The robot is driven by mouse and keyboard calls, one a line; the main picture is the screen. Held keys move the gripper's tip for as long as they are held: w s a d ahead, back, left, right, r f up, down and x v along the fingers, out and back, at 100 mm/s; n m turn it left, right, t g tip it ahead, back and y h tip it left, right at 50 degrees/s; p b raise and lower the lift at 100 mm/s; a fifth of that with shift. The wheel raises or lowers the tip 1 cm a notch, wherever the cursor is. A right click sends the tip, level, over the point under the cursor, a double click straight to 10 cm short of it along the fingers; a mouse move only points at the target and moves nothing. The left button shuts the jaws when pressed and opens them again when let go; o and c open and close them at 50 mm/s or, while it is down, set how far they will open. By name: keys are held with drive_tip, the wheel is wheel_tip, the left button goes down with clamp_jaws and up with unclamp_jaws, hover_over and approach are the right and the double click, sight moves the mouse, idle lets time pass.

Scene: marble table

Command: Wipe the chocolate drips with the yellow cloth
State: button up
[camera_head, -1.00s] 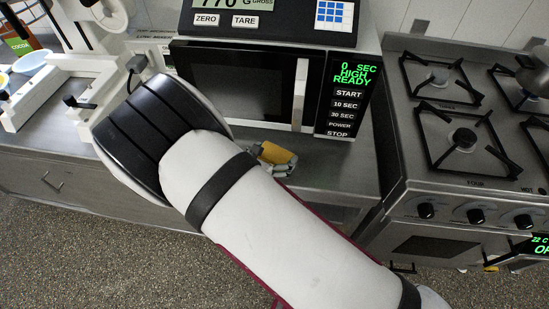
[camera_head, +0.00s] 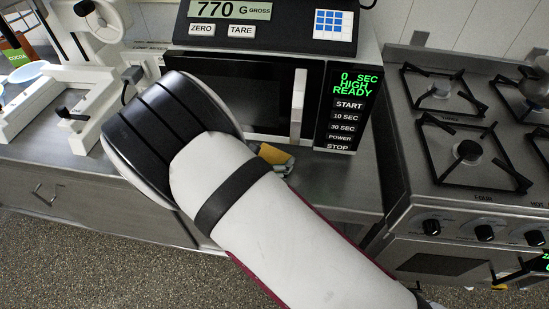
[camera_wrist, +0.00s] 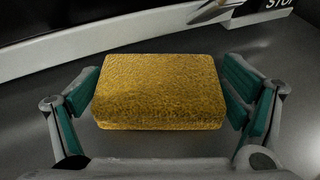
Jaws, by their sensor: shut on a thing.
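The yellow cloth (camera_wrist: 160,92) looks like a thick, rough rectangular block in the wrist view. My gripper (camera_wrist: 161,86) has a teal-padded finger at its left and right ends and is shut on it. The cloth is over the grey metal counter, close in front of the microwave; I cannot tell if it touches the counter. In the head view, a small part of the cloth (camera_head: 271,153) shows past my arm, which hides most of my gripper. No chocolate drips are visible in either view.
The microwave (camera_head: 240,95) stands behind my gripper with a scale (camera_head: 262,22) on top. A gas stove (camera_head: 470,150) is at the right. A white stand (camera_head: 70,95) is at the left. Some bare counter (camera_head: 335,180) lies right of my gripper.

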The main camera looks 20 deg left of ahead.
drive_tip(key=shift+s+a+f, duration=0.1)
drive_tip(key=shift+s+a, duration=0.1)
drive_tip(key=shift+a, duration=0.3)
drive_tip(key=shift+s+d+r+p, duration=0.1)
drive_tip(key=shift+s+d+p, duration=0.2)
drive_tip(key=shift+s, duration=0.65)
drive_tip(key=shift+s+d+r+p, duration=0.15)
drive_tip(key=shift+s+p, duration=0.2)
drive_tip(key=shift+s, duration=0.6)
drive_tip(key=shift+s+d+f+p, duration=0.1)
drive_tip(key=shift+s+d+p, duration=0.2)
drive_tip(key=shift+s, duration=0.65)
drive_tip(key=shift+s+d+p, duration=0.15)
drive_tip(key=shift+s+p, duration=0.05)
drive_tip(key=shift+s, duration=0.55)
drive_tip(key=shift+s+d+p, duration=0.15)
drive_tip(key=shift+s+p, duration=0.05)
drive_tip(key=shift+s, duration=0.5)
drive_tip(key=shift+s+a, duration=0.2)
drive_tip(key=shift+a, duration=0.75)
drive_tip(key=shift+w+a+b, duration=0.2)
drive_tip(key=shift+w+b, duration=0.35)
drive_tip(key=shift+w, duration=0.3)
drive_tip(key=shift+w+a+b, duration=0.15)
drive_tip(key=shift+w+b, duration=0.35)
drive_tip(key=shift+w, duration=0.3)
